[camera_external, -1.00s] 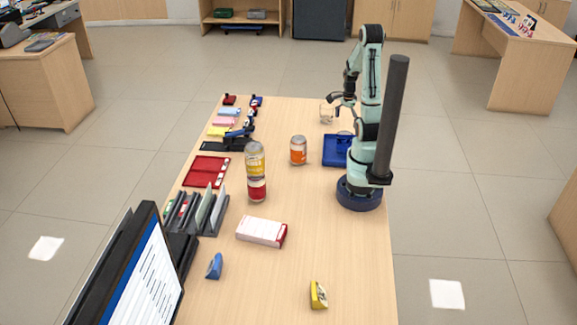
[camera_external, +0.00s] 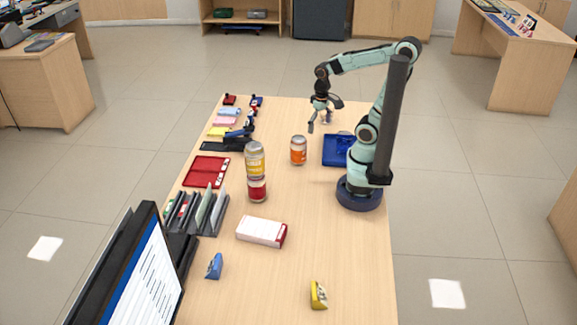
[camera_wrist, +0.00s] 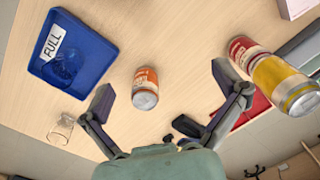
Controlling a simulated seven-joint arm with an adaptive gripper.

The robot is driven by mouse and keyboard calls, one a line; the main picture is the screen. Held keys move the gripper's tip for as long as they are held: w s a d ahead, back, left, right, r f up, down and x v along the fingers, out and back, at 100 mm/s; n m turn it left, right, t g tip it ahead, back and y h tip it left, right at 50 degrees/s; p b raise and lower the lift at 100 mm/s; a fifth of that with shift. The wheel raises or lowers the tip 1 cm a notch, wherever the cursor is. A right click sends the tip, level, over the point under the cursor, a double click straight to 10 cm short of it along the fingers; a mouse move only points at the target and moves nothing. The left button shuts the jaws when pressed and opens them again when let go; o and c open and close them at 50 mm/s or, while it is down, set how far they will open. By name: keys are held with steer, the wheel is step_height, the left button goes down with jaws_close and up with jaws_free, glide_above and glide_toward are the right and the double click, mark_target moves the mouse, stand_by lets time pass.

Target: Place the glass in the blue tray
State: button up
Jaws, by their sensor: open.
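My gripper (camera_external: 321,120) is open and empty above the far part of the table; its spread fingers also show in the wrist view (camera_wrist: 163,78). A small clear glass (camera_wrist: 62,129) stands on the table in the wrist view, just outside the blue tray and left of my left finger. In the external view it is largely hidden behind my gripper. The blue tray (camera_external: 328,158) lies beside my arm's base; in the wrist view (camera_wrist: 101,70) it bears a "FULL" label. A see-through round object (camera_wrist: 65,66) shows inside the tray, hard to make out.
An orange-labelled can (camera_external: 298,150) stands left of the tray, under the gripper's view (camera_wrist: 146,90). Two stacked cans (camera_external: 256,170) stand further left. A red tray (camera_external: 205,172) and file holder (camera_external: 203,213) line the left edge. The table's near right is mostly clear.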

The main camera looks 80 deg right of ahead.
steer(key=s+a+r+n, duration=0.1)
steer(key=s+a+n, duration=0.2)
steer(key=a+n, duration=0.3)
steer(key=shift+s+a+n, duration=0.15)
steer(key=shift+s+n, duration=0.05)
steer(key=shift+n, duration=0.7)
